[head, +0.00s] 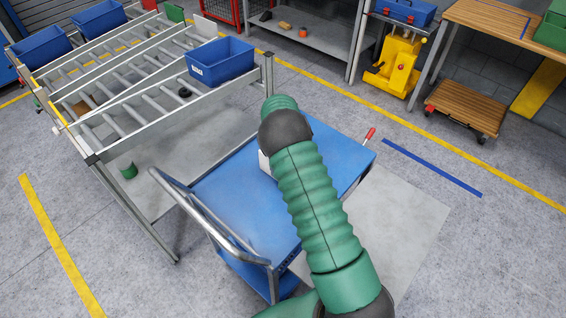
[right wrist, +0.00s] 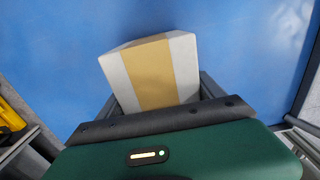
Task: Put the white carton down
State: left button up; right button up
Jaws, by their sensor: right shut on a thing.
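The white carton (right wrist: 185,62) has a wide tan tape band down its middle. In the right wrist view it sits between the dark fingers of my right gripper (right wrist: 160,92), which is shut on it. Below it is the blue deck of a cart (right wrist: 60,50); I cannot tell whether the carton touches the deck. In the head view only a pale sliver of the carton (head: 264,163) shows beside my green arm over the blue cart (head: 225,195). My arm hides the rest and the right gripper. My left gripper is not in view.
The cart has a grey push handle (head: 205,215) at its left. A roller rack (head: 130,100) with blue bins (head: 222,62) stands beyond it to the left. A red-handled tool (head: 368,137) is near the cart's right corner. The deck's left part is bare.

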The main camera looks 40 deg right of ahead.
jog(key=shift+w+d+f, duration=0.1)
jog(key=shift+d+f, duration=0.05)
jog(key=shift+d, duration=0.3)
jog(key=shift+c, duration=1)
jog(key=o, duration=1.5)
jog(key=shift+d, duration=0.1)
jog(key=o, duration=0.5)
jog(key=shift+a, duration=0.2)
jog(key=shift+a+r, duration=0.25)
jog(key=shift+a, duration=0.15)
jog(key=shift+d+f, duration=0.1)
jog(key=shift+d, duration=0.2)
jog(key=shift+d+r, duration=0.1)
jog(key=shift+r, duration=0.15)
jog(key=r, duration=1.1)
jog(key=shift+a+p, duration=0.25)
jog(key=shift+p, duration=0.05)
jog(key=shift+r, duration=0.25)
jog(key=shift+d, duration=0.2)
